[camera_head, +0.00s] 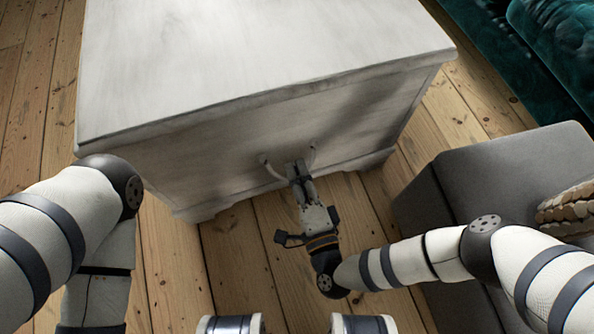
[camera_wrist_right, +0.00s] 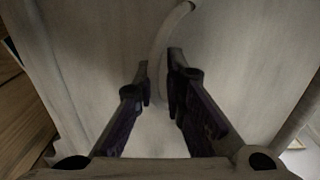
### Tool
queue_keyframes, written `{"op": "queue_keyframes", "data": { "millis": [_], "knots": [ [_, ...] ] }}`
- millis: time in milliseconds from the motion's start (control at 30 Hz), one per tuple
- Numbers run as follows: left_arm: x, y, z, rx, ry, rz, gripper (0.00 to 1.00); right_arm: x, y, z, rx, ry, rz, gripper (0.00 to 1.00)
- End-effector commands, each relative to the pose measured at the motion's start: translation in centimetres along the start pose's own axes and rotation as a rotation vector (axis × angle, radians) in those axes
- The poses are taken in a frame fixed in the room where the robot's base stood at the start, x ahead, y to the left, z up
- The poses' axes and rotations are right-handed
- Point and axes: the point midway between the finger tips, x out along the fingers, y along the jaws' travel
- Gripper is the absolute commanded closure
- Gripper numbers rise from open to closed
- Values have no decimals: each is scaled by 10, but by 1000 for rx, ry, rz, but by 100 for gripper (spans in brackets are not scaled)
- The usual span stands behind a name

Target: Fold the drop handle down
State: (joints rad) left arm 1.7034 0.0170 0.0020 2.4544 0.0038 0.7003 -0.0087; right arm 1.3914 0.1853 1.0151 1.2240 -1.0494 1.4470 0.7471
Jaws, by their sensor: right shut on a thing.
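The drop handle (camera_head: 270,169) is a pale curved bar on the side face of the whitewashed chest (camera_head: 230,145). Both its ends show at the face, either side of my right gripper (camera_head: 297,172), which hides its middle. The handle appears to stand out from the face; its exact angle is hard to tell. In the right wrist view, the handle (camera_wrist_right: 172,28) curves down from the top to between the fingers of the right gripper (camera_wrist_right: 159,80). That gripper is shut on the handle. My left arm shows at the left, but its gripper is out of view.
The chest's broad top (camera_head: 250,60) overhangs the handle face. A grey upholstered seat (camera_head: 440,190) with a woven item (camera_head: 568,210) stands right, close to my right arm. A dark teal sofa (camera_head: 550,35) is at the upper right. Bare floorboards (camera_head: 240,245) lie before the chest.

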Motion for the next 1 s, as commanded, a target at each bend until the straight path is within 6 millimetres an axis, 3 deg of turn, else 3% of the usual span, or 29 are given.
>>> {"op": "queue_keyframes", "data": {
  "millis": [233, 400, 633, 1000],
  "knots": [
    [31, 0, -19, 8, -67, -2, 60, 6, 21, 0, 3, 0, -147, 100],
    [48, 5, -46, 20, -65, 1, 60, 15, 19, 0, -3, 2, -356, 100],
    [46, 6, -41, 20, -69, 2, 60, 17, 18, -2, -3, 6, -468, 100],
    [46, 6, -42, 20, -69, 2, 60, 18, 17, -3, 0, 9, -493, 100]
  ]
}}
